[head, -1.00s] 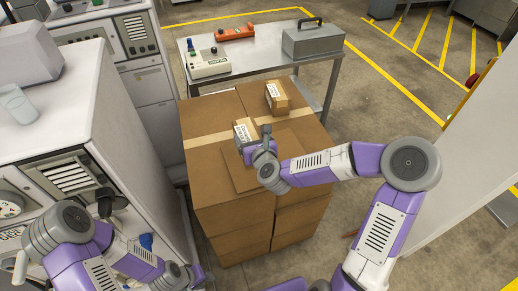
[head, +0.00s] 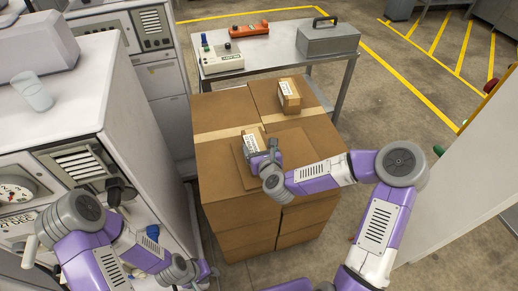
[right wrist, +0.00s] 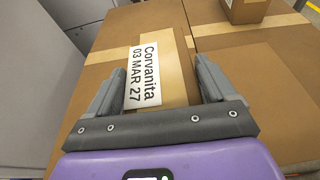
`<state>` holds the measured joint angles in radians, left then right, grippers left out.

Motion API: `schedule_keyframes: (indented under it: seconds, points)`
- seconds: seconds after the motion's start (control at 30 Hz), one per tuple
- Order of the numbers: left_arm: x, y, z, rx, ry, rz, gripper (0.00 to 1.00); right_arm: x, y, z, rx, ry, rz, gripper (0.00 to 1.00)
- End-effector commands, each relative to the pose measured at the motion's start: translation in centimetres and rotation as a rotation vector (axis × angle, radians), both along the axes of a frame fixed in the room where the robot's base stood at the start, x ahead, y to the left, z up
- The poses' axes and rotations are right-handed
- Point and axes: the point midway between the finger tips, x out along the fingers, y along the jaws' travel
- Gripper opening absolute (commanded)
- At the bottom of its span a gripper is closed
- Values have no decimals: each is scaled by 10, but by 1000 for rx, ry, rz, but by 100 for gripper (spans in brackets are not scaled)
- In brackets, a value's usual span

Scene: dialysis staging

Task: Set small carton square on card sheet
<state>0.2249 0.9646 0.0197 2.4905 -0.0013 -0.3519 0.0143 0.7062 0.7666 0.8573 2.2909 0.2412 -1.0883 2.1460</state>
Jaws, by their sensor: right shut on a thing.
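The small carton (head: 252,143), brown with a white label, is at the back-left part of the card sheet (head: 295,150). The sheet is a flat brown square on top of the large cartons. My right gripper (head: 271,151) is shut on the small carton. In the right wrist view the carton (right wrist: 176,72) stands between the fingers, its label reading "Corvanita 03 MAR 27". I cannot tell whether its base touches the sheet. My left gripper (head: 210,271) is low at the left, away from the cartons; its fingers are too unclear to read.
Another small carton (head: 289,95) stands at the back right of the large carton stack (head: 235,213). A metal table (head: 275,70) behind holds a grey case (head: 328,39), an orange device (head: 249,30) and a control box (head: 220,61). White machines (head: 60,115) stand at left.

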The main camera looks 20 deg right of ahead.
Motion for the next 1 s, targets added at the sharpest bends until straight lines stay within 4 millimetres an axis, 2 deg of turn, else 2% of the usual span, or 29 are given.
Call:
schedule_keyframes:
  seconds: [0.23, 0.27, 0.37, 0.7, 0.87, 1.0]
  points:
    - [0, 0, -2, 0, 0, 0, 37, 0, 0, -1, -1, -3, 0, 39]
    - [0, 0, -3, 0, 0, 0, 37, 0, 0, -2, 0, 0, 0, 86]
    - [0, 0, -1, 0, 0, 0, 37, 0, 0, -1, 0, 0, 0, 100]
    - [0, 0, 3, 0, 0, 0, 37, -1, 0, 3, -1, 0, 0, 100]
    - [0, 0, 6, 0, 0, 0, 37, -25, -1, 10, -2, 1, 1, 100]
    - [0, 0, 12, 0, 0, 0, 37, -55, -1, 20, -3, 1, 2, 100]
